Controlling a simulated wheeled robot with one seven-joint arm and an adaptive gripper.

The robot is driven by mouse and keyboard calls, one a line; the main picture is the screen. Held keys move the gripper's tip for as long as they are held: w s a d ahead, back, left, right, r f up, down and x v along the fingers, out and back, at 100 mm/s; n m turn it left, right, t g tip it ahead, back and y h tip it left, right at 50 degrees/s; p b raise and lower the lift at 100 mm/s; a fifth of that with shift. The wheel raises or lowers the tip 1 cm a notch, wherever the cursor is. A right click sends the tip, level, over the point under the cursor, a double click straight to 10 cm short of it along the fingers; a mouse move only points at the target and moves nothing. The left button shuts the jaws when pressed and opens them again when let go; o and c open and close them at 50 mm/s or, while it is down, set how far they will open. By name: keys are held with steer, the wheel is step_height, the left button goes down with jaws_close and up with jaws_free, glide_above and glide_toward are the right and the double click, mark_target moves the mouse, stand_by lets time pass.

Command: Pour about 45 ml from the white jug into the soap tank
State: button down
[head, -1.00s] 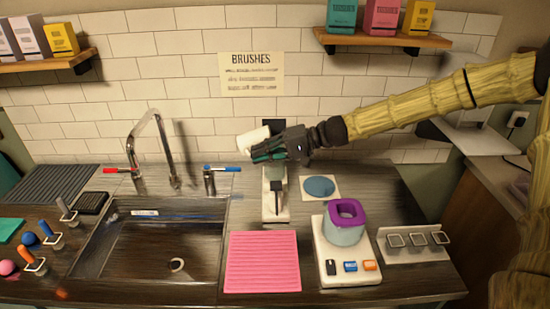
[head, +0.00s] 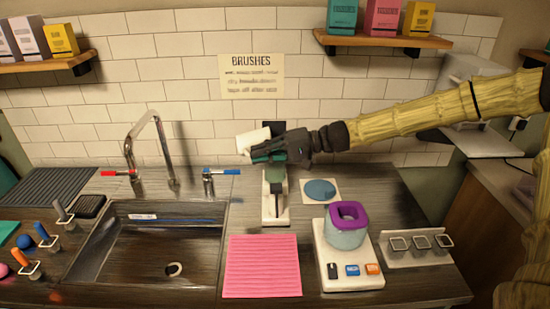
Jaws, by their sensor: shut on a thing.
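The white jug (head: 252,142) is held tipped on its side, in front of the tiled wall. My gripper (head: 268,151) is shut on it from the right; its dark fingers hide part of the jug. Below them stands a white-based dispenser with a dark front part (head: 276,212); its upper part is partly hidden by my gripper, and this looks like the soap tank, though I cannot be sure. The jug's mouth and any liquid stream cannot be made out. The level in the tank cannot be seen.
A purple-rimmed vessel (head: 348,234) stands on a white base with buttons (head: 350,284) at the right. A blue disc (head: 320,190) lies behind it. A pink ribbed mat (head: 262,266) lies in front, beside the sink (head: 150,250). The tap (head: 160,150) rises at the left.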

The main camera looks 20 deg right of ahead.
steer(key=shift+d+r+y+b, duration=0.2)
steer(key=shift+y+b, duration=0.5)
steer(key=shift+b, duration=1.3)
steer(key=shift+r, duration=0.1)
steer(key=shift+r+p, duration=0.2)
steer(key=shift+p, duration=0.45)
steer(key=shift+a+p, duration=0.1)
steer(key=shift+p, duration=0.6)
steer(key=h+p, duration=0.1)
steer(key=p, duration=0.1)
steer(key=h+p, duration=0.1)
steer(key=p, duration=0.1)
steer(key=shift+a+f, duration=0.25)
steer(key=shift+a, duration=0.1)
steer(key=shift+a+f+g+h+p, duration=0.15)
steer(key=shift+f+g+h+p, duration=0.15)
steer(key=shift+h+p, duration=0.65)
steer(key=shift+a+f+p, duration=0.1)
steer(key=shift+f+p, duration=0.25)
steer(key=shift+p, duration=0.2)
steer(key=shift+f+h, duration=0.25)
steer(key=shift+f, duration=0.05)
